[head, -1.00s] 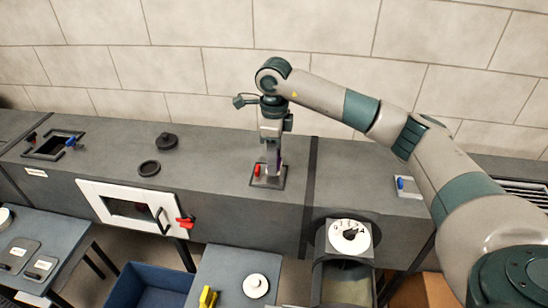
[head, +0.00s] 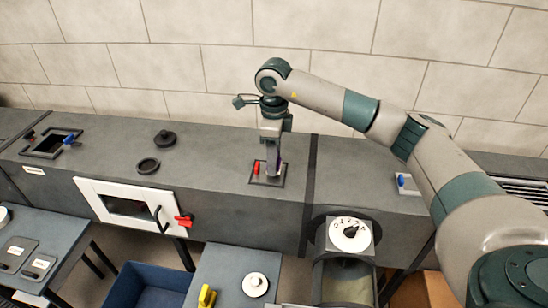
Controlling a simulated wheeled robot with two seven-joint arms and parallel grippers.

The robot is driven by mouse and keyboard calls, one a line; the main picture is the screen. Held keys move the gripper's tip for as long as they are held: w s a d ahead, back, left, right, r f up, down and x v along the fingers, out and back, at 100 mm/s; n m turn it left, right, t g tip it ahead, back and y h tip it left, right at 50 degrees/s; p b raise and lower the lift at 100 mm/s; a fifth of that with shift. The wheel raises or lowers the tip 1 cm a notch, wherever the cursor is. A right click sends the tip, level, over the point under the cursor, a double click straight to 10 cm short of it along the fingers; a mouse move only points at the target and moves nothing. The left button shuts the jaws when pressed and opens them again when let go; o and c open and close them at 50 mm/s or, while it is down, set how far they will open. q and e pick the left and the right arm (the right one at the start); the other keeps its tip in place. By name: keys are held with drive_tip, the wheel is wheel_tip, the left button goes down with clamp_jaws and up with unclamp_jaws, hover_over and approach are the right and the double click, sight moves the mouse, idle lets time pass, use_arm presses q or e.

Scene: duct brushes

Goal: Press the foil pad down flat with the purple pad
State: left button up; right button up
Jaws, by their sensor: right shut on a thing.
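My right gripper (head: 273,168) points straight down over a small dark-framed hatch (head: 281,185) on top of the grey duct. It is shut on the purple pad (head: 280,160), of which only a thin purple strip shows beside the fingers. The lower end of the gripper is at or just above the hatch; I cannot tell whether the pad touches anything. The foil pad cannot be made out; the gripper covers much of the hatch. My left gripper is not in view.
A red handle (head: 257,168) stands at the hatch's left edge, close to the gripper. A black knob (head: 165,138) and a dark ring (head: 148,166) lie on the duct to the left. Below are a white-framed door (head: 92,197), a blue bin (head: 150,291) and a white dial (head: 350,234).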

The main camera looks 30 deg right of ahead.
drive_tip(key=shift+f+b, duration=0.45)
drive_tip(key=shift+f, duration=0.05)
idle(0.6)
drive_tip(key=shift+s+f+b, duration=0.15)
drive_tip(key=shift+f+b, duration=0.05)
drive_tip(key=shift+b, duration=0.1)
idle(2.0)
drive_tip(key=shift+r, duration=0.1)
drive_tip(key=shift+r+p, duration=0.4)
drive_tip(key=shift+r, duration=0.35)
drive_tip(key=shift+r+p, duration=1)
drive_tip(key=shift+r, duration=1.8)
